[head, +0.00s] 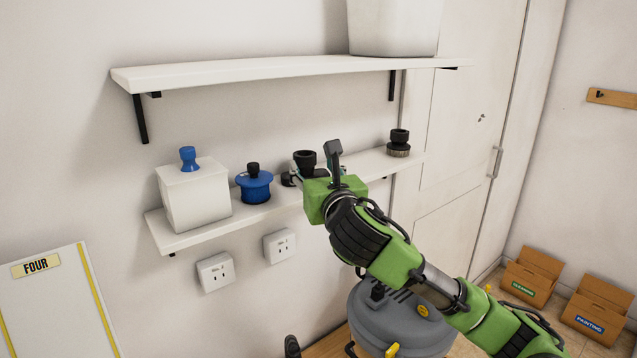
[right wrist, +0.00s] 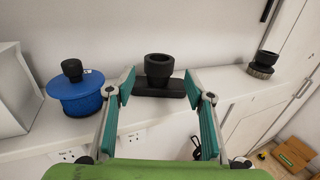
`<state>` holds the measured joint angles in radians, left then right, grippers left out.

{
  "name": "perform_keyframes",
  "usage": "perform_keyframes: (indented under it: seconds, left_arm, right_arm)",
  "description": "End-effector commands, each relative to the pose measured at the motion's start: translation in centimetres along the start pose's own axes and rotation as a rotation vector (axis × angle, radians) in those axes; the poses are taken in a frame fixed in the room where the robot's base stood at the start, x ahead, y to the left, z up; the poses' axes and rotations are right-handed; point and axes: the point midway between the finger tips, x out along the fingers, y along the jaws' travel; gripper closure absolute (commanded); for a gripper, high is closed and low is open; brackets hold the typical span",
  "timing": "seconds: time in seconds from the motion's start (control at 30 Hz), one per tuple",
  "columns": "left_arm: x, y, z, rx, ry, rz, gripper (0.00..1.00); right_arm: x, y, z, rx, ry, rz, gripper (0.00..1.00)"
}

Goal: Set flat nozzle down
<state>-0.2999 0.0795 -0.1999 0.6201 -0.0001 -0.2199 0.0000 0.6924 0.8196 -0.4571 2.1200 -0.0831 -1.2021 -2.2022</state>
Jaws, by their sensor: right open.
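The flat nozzle is black, with a round stepped neck on a wide flat base. It stands upright on the lower shelf (head: 190,236) in the head view (head: 305,160), its base partly hidden by my right gripper. In the right wrist view the nozzle (right wrist: 159,68) is centred between the fingertips, with its base on the shelf. My right gripper (right wrist: 160,88) is open, its teal pads apart on either side of the nozzle. In the head view the gripper (head: 312,174) is mostly hidden by its own wrist. My left gripper is not in view.
A blue round nozzle with a black top (head: 254,185) and a white box (head: 197,194) with a blue piece on top stand left on the shelf. A black round fitting (head: 398,143) stands at the right end. An upper shelf (head: 290,69) is above; a grey vacuum (head: 400,320) is below.

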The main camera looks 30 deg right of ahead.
Motion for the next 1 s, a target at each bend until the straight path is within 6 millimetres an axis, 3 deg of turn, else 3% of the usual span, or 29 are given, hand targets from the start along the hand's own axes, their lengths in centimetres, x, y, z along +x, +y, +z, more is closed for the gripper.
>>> perform_keyframes:
  seconds: [0.1, 0.3, 1.0]
  left_arm:
    - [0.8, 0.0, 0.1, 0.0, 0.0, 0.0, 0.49]
    - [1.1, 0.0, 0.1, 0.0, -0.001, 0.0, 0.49]
    - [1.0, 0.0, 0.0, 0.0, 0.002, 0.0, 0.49]
  right_arm:
    - [-1.9, 0.0, -0.2, -0.001, -0.001, 0.001, 0.52]
    - [-3.6, 0.0, -0.1, 0.0, 0.001, 0.0, 0.52]
    - [-3.7, 0.0, 0.0, 0.0, 0.001, 0.0, 0.52]
